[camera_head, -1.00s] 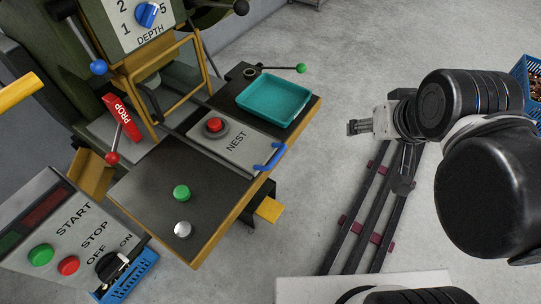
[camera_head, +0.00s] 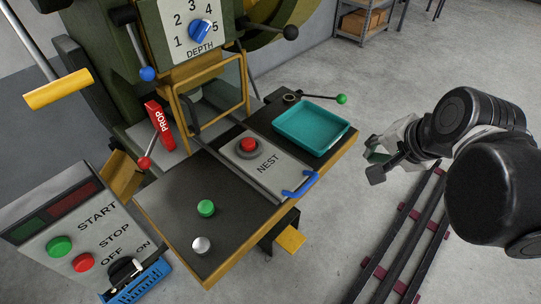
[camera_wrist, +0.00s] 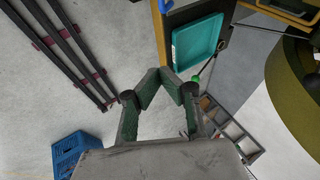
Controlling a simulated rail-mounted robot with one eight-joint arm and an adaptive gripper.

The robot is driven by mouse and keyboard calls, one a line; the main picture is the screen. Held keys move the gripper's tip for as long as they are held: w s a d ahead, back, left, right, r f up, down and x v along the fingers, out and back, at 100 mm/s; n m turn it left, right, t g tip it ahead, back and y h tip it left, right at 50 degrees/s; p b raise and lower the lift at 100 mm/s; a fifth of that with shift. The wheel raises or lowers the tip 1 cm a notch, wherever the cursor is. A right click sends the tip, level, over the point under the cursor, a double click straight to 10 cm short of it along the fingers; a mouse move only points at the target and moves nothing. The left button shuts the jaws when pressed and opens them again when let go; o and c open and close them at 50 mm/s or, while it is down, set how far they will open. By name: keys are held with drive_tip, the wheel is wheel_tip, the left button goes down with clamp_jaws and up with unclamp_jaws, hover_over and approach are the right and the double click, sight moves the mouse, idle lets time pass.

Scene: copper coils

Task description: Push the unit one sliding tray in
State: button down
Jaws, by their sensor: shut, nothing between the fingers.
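The sliding tray (camera_head: 262,174) is a light grey plate marked NEST, with a red round knob (camera_head: 249,145) on it. It lies between dark rails on the machine's black table, and its blue handle (camera_head: 300,185) is at the table's front edge. A blue piece, which looks like the handle (camera_wrist: 165,5), shows at the top of the wrist view. My gripper (camera_head: 374,165) is in the air to the right of the table, apart from the handle. In the wrist view, my gripper (camera_wrist: 171,77) has its green-padded fingers together at the tips, with nothing between them.
A teal bin (camera_head: 311,128) sits right of the tray, with a green-knobbed lever (camera_head: 341,99) behind. A green button (camera_head: 206,208) and a silver one are left of the tray. The control panel (camera_head: 85,240) stands at lower left. Floor rails (camera_head: 400,240) run below my arm.

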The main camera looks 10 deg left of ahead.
sight(261, 153)
drive_tip(key=w+a+f+m+y+b, duration=0.2)
drive_tip(key=w+a+f+m, duration=0.1)
drive_tip(key=a+f+m, duration=0.1)
drive_tip(key=w+a+f+m+g+y+b, duration=0.1)
drive_tip(key=w+a+f+m+y, duration=0.1)
drive_tip(key=w+a+f+m, duration=0.2)
drive_tip(key=w+a+f+m+g+y+b, duration=0.1)
drive_tip(key=w+a+f+m+y+b, duration=0.1)
drive_tip(key=a+f+m, duration=0.3)
drive_tip(key=shift+w+a+f+m+b, duration=0.1)
drive_tip(key=shift+w+a+m+b, duration=0.1)
drive_tip(key=shift+w+a+m, duration=0.35)
drive_tip(key=shift+w+a+f+m+b, duration=0.15)
drive_tip(key=shift+w+a+m, duration=0.1)
drive_tip(key=shift+m, duration=0.6)
drive_tip(key=shift+g, duration=0.3)
drive_tip(key=b+x, duration=0.3)
drive_tip(key=x, duration=0.7)
drive_tip(key=shift+w+a+r+b, duration=0.1)
drive_tip(key=shift+w+a+b, duration=0.15)
drive_tip(key=shift+a, duration=0.3)
drive_tip(key=shift+w+a+b, duration=0.1)
drive_tip(key=shift+w+a, duration=0.15)
drive_tip(key=shift+a, duration=0.25)
drive_tip(key=shift+w+a, duration=0.35)
drive_tip(key=shift+a, duration=0.3)
drive_tip(key=shift+r, duration=0.1)
